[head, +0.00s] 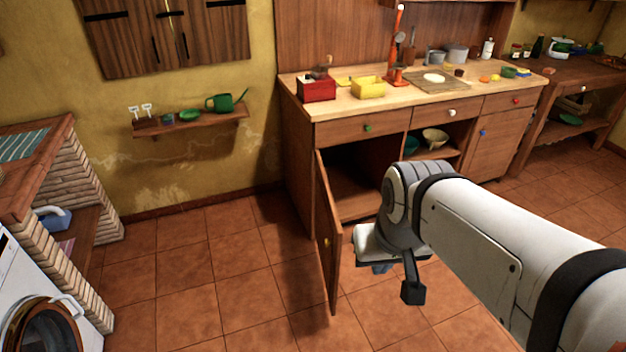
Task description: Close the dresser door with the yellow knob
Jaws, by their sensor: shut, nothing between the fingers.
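The dresser (400,128) stands against the back wall. Its left door (328,225) is hinged at the dresser's left side and stands wide open, swung out toward me. The yellow knob (326,243) is on the door's outer face, which faces left. My gripper (411,290) is at the end of my arm, to the right of the open door, on the side of its inner face. It is shut and holds nothing. A gap shows between it and the door in the picture; my wrist hides part of the cupboard opening.
The dresser top holds a red box (316,88), a yellow box (368,87) and a cutting board (437,81). The tiled floor (220,270) left of the door is clear. A washing machine (45,305) stands at the lower left; a side table (575,75) is at right.

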